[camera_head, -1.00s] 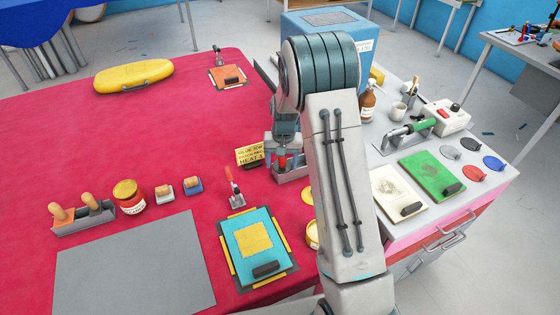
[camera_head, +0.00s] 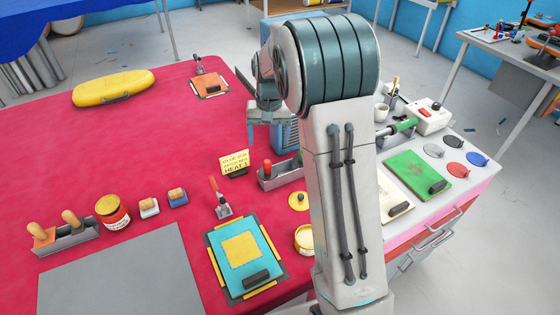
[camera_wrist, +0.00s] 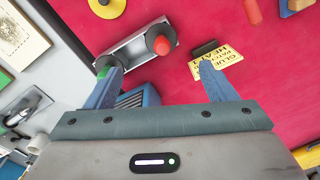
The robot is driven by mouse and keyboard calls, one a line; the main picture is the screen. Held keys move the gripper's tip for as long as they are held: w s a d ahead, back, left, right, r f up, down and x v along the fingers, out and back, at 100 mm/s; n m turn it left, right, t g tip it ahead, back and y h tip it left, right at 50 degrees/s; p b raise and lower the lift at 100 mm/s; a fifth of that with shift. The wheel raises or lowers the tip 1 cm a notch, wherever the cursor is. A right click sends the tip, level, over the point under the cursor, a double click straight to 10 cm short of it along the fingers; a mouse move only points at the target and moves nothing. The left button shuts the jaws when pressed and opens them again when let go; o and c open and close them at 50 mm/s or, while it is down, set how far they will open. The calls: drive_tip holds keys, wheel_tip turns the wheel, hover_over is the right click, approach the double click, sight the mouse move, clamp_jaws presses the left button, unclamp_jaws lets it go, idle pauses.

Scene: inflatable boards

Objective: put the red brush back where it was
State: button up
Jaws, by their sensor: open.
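The red brush shows as a red handle (camera_head: 267,166) standing up at the left end of a small grey holder (camera_head: 277,182) on the red table. In the wrist view its red rounded top (camera_wrist: 163,45) sits over a dark round part at one end of the holder (camera_wrist: 135,48). Its lower part is hidden in the holder. My gripper (camera_head: 268,118) is above the holder, open and empty. In the wrist view its two blue fingers (camera_wrist: 161,70) are apart, with nothing between them touching. My arm hides part of the holder's right side in the head view.
A yellow sign (camera_head: 234,163) stands just left of the holder. A yellow lid (camera_head: 298,201), an open yellow jar (camera_head: 305,240) and a red-handled clamp (camera_head: 219,198) are nearby. A blue box stands behind. The red table's middle left is clear.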

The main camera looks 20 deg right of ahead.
drive_tip(key=s+r+n+t, duration=0.1)
drive_tip(key=s+r, duration=0.7)
drive_tip(key=s, duration=0.5)
drive_tip(key=s+n+t, duration=0.1)
drive_tip(key=s+t, duration=0.1)
drive_tip(key=s, duration=1.3)
drive_tip(key=shift+s+a+n, duration=0.2)
drive_tip(key=shift+a+n, duration=0.05)
drive_tip(key=shift+n, duration=0.05)
